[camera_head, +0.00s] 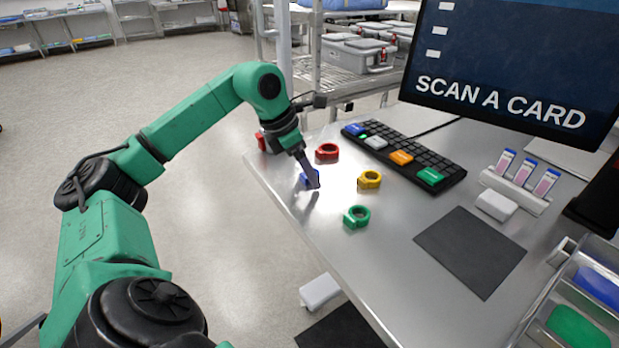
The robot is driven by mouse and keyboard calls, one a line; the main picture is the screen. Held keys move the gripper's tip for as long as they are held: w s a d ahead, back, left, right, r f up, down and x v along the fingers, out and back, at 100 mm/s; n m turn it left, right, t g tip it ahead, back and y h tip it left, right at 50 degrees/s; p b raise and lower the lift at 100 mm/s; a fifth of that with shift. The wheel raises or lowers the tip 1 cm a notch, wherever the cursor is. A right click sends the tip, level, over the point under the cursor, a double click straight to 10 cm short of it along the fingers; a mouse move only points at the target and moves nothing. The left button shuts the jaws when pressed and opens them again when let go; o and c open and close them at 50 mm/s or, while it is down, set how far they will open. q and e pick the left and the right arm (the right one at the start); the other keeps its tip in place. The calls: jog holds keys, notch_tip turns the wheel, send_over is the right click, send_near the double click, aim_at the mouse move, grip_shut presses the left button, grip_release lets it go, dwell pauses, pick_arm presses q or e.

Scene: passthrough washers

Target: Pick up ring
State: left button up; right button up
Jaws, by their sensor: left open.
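Several small rings lie on the grey metal table (400,270). A red ring (327,152) is farthest back, a yellow ring (370,180) is to its right and nearer, and a green ring (356,217) is nearest. A blue ring (304,179) is partly hidden behind my left gripper (314,184). My left gripper points down at the blue ring, close to the table's left edge. It is open; I cannot tell whether it touches the blue ring. My right gripper is out of view.
A black keyboard (405,157) with coloured keys lies behind the rings. A screen (510,65) stands above it. A dark mat (470,251), a rack of tubes (516,190) and a tray with coloured bins (570,315) are at right. A red object (262,142) sits at the far left edge.

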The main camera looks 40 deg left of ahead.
pick_arm(q)
grip_shut()
jog(key=shift+r, duration=0.15)
